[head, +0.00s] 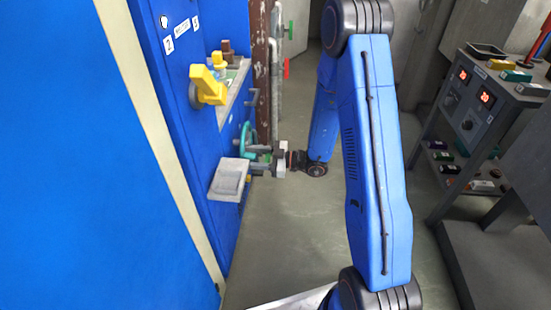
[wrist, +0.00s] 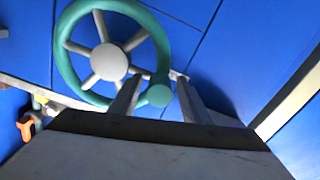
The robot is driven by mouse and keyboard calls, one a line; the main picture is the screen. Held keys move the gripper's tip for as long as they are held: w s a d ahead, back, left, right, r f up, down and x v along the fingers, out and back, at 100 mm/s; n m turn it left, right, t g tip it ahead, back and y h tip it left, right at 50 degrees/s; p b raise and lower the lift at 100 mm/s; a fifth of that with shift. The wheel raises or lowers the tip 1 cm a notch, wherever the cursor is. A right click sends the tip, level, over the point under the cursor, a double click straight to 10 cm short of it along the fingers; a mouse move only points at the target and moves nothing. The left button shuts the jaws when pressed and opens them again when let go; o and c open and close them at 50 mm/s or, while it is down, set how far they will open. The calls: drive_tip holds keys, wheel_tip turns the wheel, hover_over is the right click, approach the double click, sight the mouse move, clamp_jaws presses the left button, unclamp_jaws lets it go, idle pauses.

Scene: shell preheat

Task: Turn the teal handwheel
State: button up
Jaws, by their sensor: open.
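The teal handwheel (wrist: 68,72) fills the upper left of the wrist view, with a teal rim, grey spokes and a grey hub. A round teal knob (wrist: 158,95) sits at its lower right rim. My gripper (wrist: 157,80) is open, its two grey fingers on either side of the knob; I cannot tell whether they touch it. In the head view the handwheel (head: 245,139) is on the blue panel, partly hidden, and my gripper (head: 259,158) reaches it from the right.
A grey box-like ledge (head: 230,180) juts from the blue panel just below the wheel. A yellow handle (head: 208,86) and a shelf with small items (head: 232,88) are above. A cart with red displays (head: 480,110) stands at right. Open floor (head: 290,225) lies between.

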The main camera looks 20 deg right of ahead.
drive_tip(key=v, duration=1.5)
drive_tip(key=shift+d, duration=0.2)
drive_tip(key=shift+s, duration=0.1)
